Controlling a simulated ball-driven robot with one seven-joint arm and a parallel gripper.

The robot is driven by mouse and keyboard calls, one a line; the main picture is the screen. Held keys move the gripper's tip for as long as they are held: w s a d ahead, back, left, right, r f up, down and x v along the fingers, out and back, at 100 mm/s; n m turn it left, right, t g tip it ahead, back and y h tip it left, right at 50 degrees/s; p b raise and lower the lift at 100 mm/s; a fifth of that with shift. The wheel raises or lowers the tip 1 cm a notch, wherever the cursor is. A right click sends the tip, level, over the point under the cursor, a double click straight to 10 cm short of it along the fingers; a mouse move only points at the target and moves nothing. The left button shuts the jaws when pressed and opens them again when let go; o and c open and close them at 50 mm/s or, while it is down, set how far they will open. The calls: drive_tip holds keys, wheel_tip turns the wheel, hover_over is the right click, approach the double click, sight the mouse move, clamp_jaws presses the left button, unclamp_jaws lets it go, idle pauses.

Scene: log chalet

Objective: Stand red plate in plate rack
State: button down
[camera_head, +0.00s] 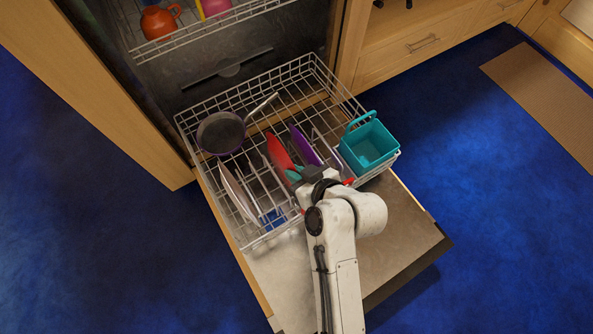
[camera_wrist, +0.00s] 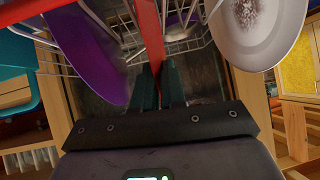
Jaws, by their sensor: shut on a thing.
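The red plate (camera_head: 278,157) stands on edge, slightly tilted, among the wires of the white plate rack (camera_head: 262,238), the pulled-out lower rack of a dishwasher. My gripper (camera_head: 294,175) is at the plate's near edge. In the wrist view the plate shows edge-on as a red strip (camera_wrist: 151,42) running down between the two dark green fingers of my gripper (camera_wrist: 159,86), which are shut on it. The plate's lower edge and its contact with the rack are hidden.
A purple plate (camera_head: 303,145) stands just right of the red one, and a white plate (camera_head: 237,190) leans to its left. A dark pan (camera_head: 221,133) lies at back left. A teal basket (camera_head: 369,145) sits at the right. The upper rack (camera_head: 212,27) holds cups.

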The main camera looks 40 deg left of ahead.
drive_tip(key=c, duration=1.1)
unclamp_jaws()
drive_tip(key=p+v, duration=0.4)
drive_tip(key=v, duration=0.7)
drive_tip(key=shift+a+p, duration=0.1)
drive_tip(key=shift+p, duration=0.3)
